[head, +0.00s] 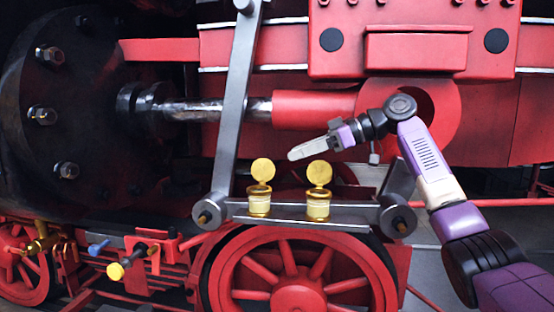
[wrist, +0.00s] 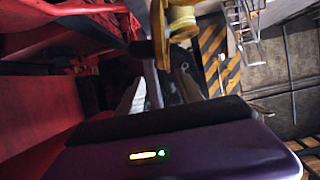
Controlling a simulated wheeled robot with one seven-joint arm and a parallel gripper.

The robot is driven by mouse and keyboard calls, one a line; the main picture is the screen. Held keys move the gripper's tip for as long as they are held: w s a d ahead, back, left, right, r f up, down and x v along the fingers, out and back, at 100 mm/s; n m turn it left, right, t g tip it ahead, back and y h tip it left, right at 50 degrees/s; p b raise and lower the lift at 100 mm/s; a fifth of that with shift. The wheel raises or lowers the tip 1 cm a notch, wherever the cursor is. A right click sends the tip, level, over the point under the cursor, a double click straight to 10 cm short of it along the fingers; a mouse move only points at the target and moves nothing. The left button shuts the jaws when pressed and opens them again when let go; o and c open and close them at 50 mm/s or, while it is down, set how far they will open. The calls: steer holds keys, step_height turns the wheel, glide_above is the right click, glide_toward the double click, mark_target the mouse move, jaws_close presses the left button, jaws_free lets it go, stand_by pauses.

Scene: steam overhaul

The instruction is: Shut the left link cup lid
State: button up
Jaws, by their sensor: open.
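Two brass cups stand on a grey link bar (head: 285,211) in the head view. The left link cup (head: 259,206) has its round lid (head: 262,170) standing up, open. The right cup (head: 318,209) also has its lid (head: 319,173) standing up. My gripper (head: 292,154) reaches in from the right, its tip above and between the two lids, apart from the left lid as far as I can tell. In the wrist view my gripper (wrist: 162,88) shows its fingers spread with nothing held. A brass cup (wrist: 182,20) shows at the top there; which one is unclear.
A grey slanted rod (head: 236,100) stands just left of the left cup. A red wheel (head: 297,275) lies below the bar, and a piston rod (head: 215,111) with red machinery behind. Open space lies between the lids and the rod.

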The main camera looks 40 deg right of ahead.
mark_target(264, 171)
steer(key=p+x, duration=0.1)
steer(key=x, duration=0.6)
steer(key=shift+p, duration=0.35)
steer(key=shift+a, duration=0.1)
jaws_close()
